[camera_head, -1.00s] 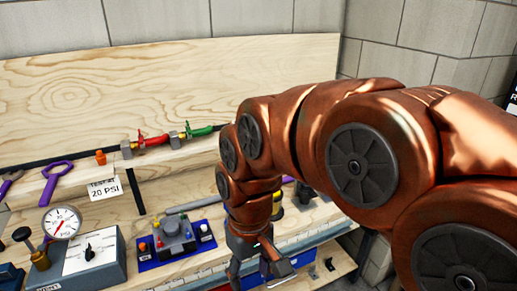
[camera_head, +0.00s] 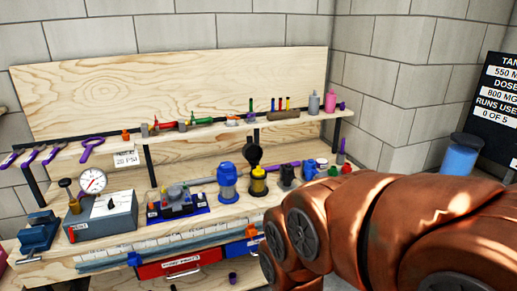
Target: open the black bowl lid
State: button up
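Several filter-like canisters stand in a row on the bench. A blue one (camera_head: 227,183) is at the left of the row, and a black-and-yellow one (camera_head: 258,184) is beside it. A round black piece (camera_head: 253,153) rises above and behind the black-and-yellow canister; I cannot tell if it is a raised lid. A small black canister (camera_head: 288,177) stands to the right. I cannot tell which of these is the black bowl. My copper arm crosses the lower right, and my gripper is out of the picture.
A pressure gauge (camera_head: 92,181) and a grey control box (camera_head: 103,217) stand at the bench's left. A shelf (camera_head: 200,131) with small tools and bottles runs above. A red drawer-like box (camera_head: 180,264) hangs below the front edge. A blue container (camera_head: 460,157) is at the far right.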

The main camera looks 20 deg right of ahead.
aim_at(252, 151)
jog(key=u, duration=1.25)
jog(key=i, duration=0.65)
jog(key=z, duration=0.55)
jog(key=i, duration=0.7)
jog(key=z, duration=0.6)
